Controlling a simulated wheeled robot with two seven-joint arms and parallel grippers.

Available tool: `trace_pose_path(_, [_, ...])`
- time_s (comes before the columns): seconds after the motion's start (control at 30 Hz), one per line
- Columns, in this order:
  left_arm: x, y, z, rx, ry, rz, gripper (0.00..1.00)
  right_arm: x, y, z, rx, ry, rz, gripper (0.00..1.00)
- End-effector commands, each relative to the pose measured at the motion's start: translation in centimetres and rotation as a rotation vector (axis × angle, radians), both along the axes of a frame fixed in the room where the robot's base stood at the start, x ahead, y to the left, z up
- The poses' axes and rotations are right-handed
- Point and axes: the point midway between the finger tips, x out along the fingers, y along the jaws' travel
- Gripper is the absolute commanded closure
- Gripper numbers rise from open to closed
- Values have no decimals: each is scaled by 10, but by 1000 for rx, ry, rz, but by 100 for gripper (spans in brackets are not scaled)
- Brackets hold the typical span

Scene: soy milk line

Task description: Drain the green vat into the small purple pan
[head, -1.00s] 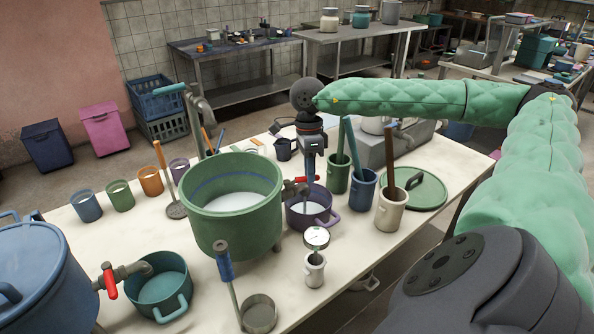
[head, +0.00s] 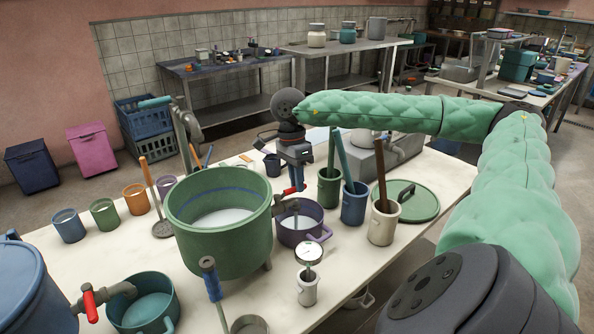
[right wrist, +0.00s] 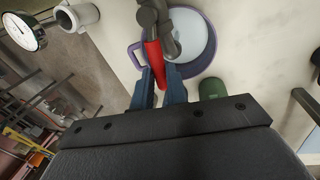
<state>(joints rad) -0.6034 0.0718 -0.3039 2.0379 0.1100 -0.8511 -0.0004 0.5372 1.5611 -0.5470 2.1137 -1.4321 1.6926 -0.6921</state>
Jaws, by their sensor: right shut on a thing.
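The green vat (head: 215,240) stands on the table with white liquid (head: 222,218) well below its rim. Its grey tap (head: 280,207) with a red handle (head: 292,190) sticks out on the right side. The small purple pan (head: 297,236) stands under the tap and holds white liquid; the pan also shows in the right wrist view (right wrist: 212,50). My right gripper (head: 297,184) reaches down over the tap. In the right wrist view its blue fingers (right wrist: 160,80) are shut on the red handle (right wrist: 153,60). My left gripper is out of view.
A blue vat (head: 35,290) with a red-handled tap and a teal pan (head: 150,305) stand at the front left. A gauge pot (head: 308,285), tool-filled mugs (head: 353,205) and a green lid (head: 412,203) crowd the right. Coloured cups (head: 104,215) line the left.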

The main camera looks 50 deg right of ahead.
Motion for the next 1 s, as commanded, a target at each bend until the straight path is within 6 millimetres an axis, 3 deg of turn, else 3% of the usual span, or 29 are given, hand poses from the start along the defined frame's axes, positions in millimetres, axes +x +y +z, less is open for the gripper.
trace_pose_path(0.13, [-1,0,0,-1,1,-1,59,0,0,0,0,0,0,100])
trace_pose_path(0.17, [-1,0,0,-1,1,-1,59,0,0,0,0,0,-1,79])
trace_pose_path(0.27, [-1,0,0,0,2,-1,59,0,0,0,0,0,-1,63])
trace_pose_path(0.63, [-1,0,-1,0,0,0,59,2,0,6,-1,-1,-1,63])
trace_pose_path(1.0, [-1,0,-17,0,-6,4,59,12,-3,57,1,-3,0,63])
